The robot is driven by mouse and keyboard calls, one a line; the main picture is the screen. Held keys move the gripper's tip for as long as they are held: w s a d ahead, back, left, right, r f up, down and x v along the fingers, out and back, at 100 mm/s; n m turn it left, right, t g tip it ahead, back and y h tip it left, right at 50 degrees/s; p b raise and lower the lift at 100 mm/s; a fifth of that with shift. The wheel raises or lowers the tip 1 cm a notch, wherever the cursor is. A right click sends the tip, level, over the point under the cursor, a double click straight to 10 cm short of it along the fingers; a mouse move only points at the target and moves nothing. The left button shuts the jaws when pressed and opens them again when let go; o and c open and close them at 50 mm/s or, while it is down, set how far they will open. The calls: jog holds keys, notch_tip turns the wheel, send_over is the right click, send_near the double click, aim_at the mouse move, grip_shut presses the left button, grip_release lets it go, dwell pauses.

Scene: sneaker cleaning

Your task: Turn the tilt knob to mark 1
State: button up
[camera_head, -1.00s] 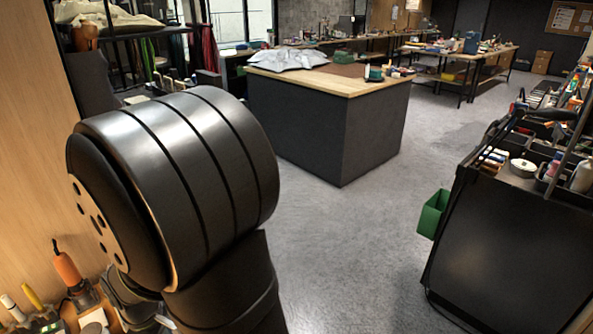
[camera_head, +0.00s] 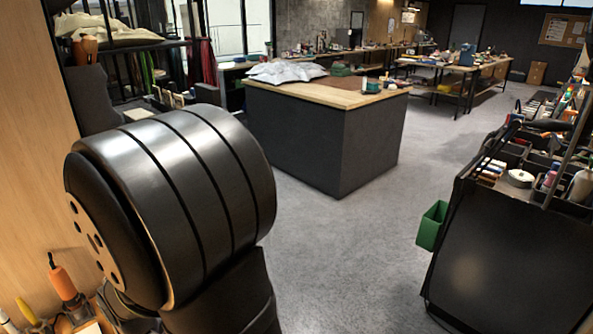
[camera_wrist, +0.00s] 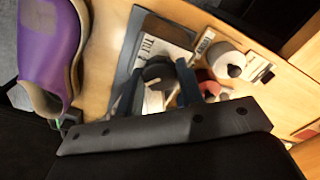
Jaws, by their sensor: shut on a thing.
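The tilt knob (camera_wrist: 158,69) is a dark round piece in the wrist view, in front of a light plate (camera_wrist: 168,42) with lettering that looks like "TILT". My gripper (camera_wrist: 160,84) is at the knob, with one dark finger on each side of it, and is shut on it. My fingers and wrist hide much of the knob and the area below it. I cannot make out mark 1 or the knob's pointer. The head view shows my large dark arm link but neither the knob nor my gripper.
A purple sneaker (camera_wrist: 50,45) is at the left in the wrist view. A white roll (camera_wrist: 226,60) and a red item (camera_wrist: 206,82) sit right of the plate on the wooden top (camera_wrist: 108,25). The head view shows a workbench (camera_head: 325,140) and a black cart (camera_head: 505,255).

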jog(key=o, duration=0.7)
jog(key=shift+o, duration=0.2)
jog(key=shift+r, duration=2.5)
